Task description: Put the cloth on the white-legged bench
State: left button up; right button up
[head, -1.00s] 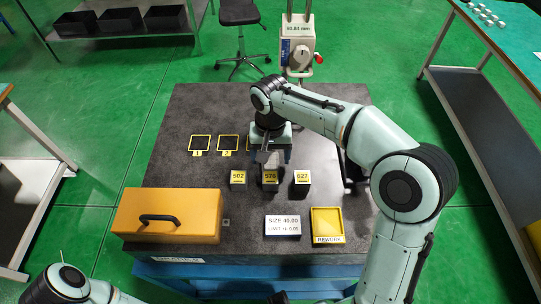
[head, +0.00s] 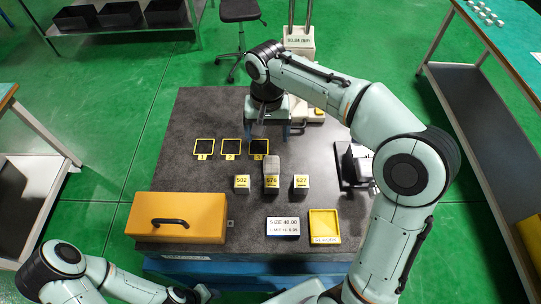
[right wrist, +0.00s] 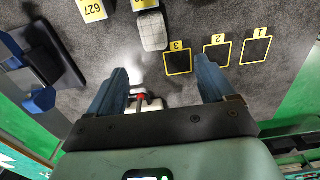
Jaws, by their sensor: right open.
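My right gripper (head: 270,132) is open and empty above the dark table top; its two blue fingers also show in the right wrist view (right wrist: 168,80), apart. A grey, rounded block (head: 271,164) stands by the yellow 576 label, in front of the gripper; it also shows in the right wrist view (right wrist: 152,30). I cannot make out a cloth. A bench with pale legs and a teal top (head: 510,45) stands at the right, and another pale-legged bench (head: 40,185) at the left edge. My left arm is at the bottom left, its gripper out of frame.
The dark table (head: 185,130) carries a yellow toolbox (head: 178,218), a yellow REWORK tray (head: 324,225), a size sign (head: 283,226), blocks 502 (head: 242,184) and 627 (head: 301,184), and yellow-framed squares (head: 231,147). A black device (head: 355,165) stands at the right. A stool (head: 239,12) is behind.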

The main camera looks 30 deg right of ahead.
send_over(271, 163)
jog(key=f, duration=0.4)
jog(key=f+b, duration=0.1)
jog(key=f, duration=0.1)
jog(key=shift+s+a+f, duration=0.25)
jog(key=shift+f, duration=0.05)
jog(key=shift+w+f, duration=0.3)
jog(key=shift+f, duration=0.25)
jog(key=shift+d+f, duration=0.15)
jog(key=shift+f, duration=1.05)
jog(key=shift+d+f, duration=0.15)
jog(key=shift+f, duration=1)
pick_arm(q)
jog(key=shift+s+f, duration=1.05)
jog(key=shift+s, duration=0.2)
pick_arm(e)
jog(key=c, duration=1.2)
pick_arm(q)
jog(key=shift+w+r+p, duration=0.5)
jog(key=shift+w+r, duration=0.05)
jog(key=shift+r, duration=0.15)
pick_arm(e)
notch_tip(271, 163, up, 10)
